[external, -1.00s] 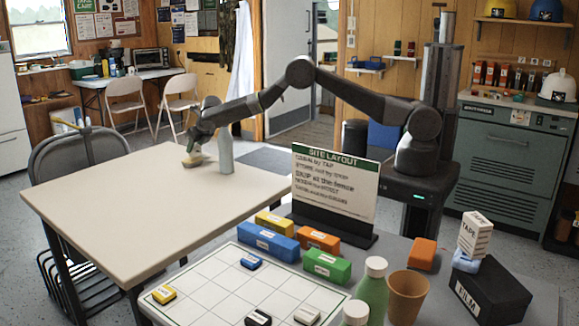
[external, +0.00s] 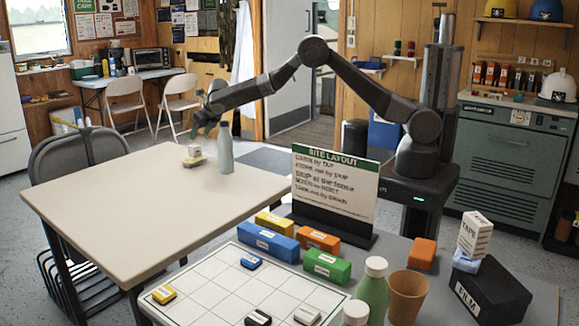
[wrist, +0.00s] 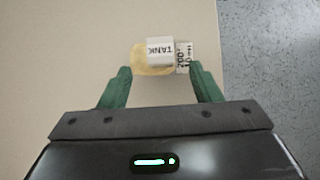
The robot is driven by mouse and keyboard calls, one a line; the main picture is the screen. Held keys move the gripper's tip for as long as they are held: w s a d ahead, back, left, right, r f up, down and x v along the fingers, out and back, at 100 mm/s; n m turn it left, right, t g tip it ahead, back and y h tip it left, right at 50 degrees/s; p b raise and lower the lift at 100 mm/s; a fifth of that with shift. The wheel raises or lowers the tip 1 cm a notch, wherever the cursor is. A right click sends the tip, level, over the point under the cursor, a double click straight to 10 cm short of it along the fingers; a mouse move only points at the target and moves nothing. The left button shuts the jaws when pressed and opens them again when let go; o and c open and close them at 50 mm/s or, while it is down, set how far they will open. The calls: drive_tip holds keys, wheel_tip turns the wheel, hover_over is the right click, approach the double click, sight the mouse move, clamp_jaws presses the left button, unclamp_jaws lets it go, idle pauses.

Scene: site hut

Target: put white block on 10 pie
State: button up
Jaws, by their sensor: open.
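A white block (wrist: 160,51) marked TANK sits on a tan, rounded flat piece (wrist: 139,60) on the beige table (wrist: 60,50). A white tag (wrist: 185,57) with small black lettering, only partly readable, lies beside the block at the piece's right side. In the external view the white block (external: 194,150) rests on top of the tan piece (external: 188,163), left of a grey bottle. My gripper (wrist: 160,80) is open and empty, its green fingers apart from the block. In the external view my gripper (external: 204,128) hangs above the block.
A grey bottle (external: 225,150) stands close to the right of the block. The rest of the beige table (external: 120,200) is clear. Nearer, a gridded board (external: 205,275) carries small blocks, with several coloured blocks and a sign (external: 335,185) behind it.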

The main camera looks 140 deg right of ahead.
drive_tip(key=shift+v, duration=2.15)
